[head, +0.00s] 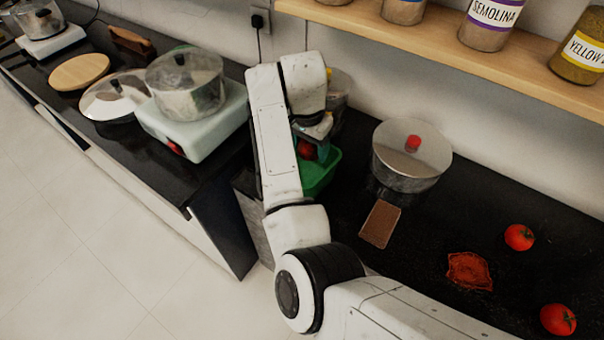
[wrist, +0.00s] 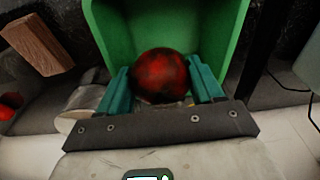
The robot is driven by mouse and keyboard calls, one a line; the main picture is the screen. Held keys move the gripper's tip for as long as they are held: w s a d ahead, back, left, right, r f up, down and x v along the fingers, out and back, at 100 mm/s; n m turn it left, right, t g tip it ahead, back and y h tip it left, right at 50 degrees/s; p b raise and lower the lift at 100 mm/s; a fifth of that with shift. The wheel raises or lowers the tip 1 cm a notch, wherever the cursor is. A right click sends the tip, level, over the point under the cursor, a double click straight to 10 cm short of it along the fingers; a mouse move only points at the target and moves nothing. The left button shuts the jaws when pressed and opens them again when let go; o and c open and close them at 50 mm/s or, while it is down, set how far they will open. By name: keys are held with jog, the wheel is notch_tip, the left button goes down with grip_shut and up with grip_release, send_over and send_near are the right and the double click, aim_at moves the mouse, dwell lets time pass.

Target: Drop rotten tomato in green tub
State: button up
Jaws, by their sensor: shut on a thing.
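The rotten tomato (wrist: 161,74), red with dark blotches, is between the two teal fingers of my gripper (wrist: 163,88) in the wrist view. My gripper is shut on it. The green tub (wrist: 112,38) is right behind the tomato, its open inside facing the wrist camera. In the head view the tomato (head: 306,150) shows as a small red patch under my wrist, at or over the green tub (head: 322,172). My arm hides much of the tub. I cannot tell how far the tomato is inside the rim.
A steel pot (head: 412,165) with a red-knobbed lid stands right of the tub. A brown block (head: 380,224), a crumpled reddish-brown thing (head: 469,271) and two red tomatoes (head: 519,237), (head: 558,319) lie on the black counter. A shelf with jars (head: 490,22) runs above.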

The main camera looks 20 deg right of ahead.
jog(key=shift+f+b, duration=0.4)
jog(key=shift+f, duration=0.35)
jog(key=o, duration=1.2)
jog(key=shift+c, duration=0.2)
jog(key=r, duration=0.7)
jog(key=a+r, duration=0.1)
jog(key=r, duration=0.2)
jog(key=shift+s+r, duration=0.4)
jog(key=shift+f, duration=0.1)
